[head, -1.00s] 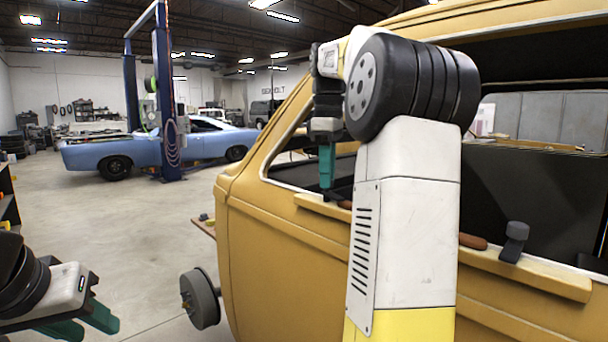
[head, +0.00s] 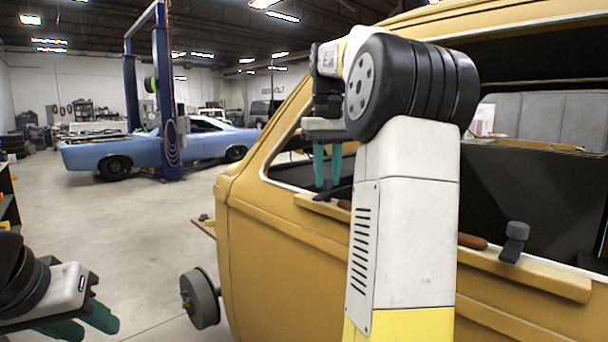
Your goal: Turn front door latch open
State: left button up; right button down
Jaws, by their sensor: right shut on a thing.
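The yellow vehicle shell's door (head: 290,245) fills the middle and right. A dark latch piece (head: 340,193) shows on the ledge below the front window opening, mostly behind my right arm. My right gripper (head: 327,187) points down there. Its two teal fingers stand side by side, with their tips at the dark piece, and it is shut on the latch. The exact contact is too small to see. A second grey latch-like knob (head: 515,240) stands on the ledge further right. My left gripper (head: 98,327) is at the lower left, open and empty, away from the shell.
My white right arm hides part of the door and ledge. A brown bar (head: 472,241) lies along the ledge. A grey wheel hub (head: 200,298) sticks out from the shell's front. A blue car (head: 150,148) and a lift post (head: 165,100) are far behind. The floor between is clear.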

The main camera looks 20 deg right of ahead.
jog(key=shift+m, duration=2.1)
jog(key=c, duration=1.2)
grip_release()
jog(key=shift+o, duration=0.2)
jog(key=shift+r, duration=0.1)
jog(key=shift+r, duration=3.8)
jog(key=shift+a, duration=0.1)
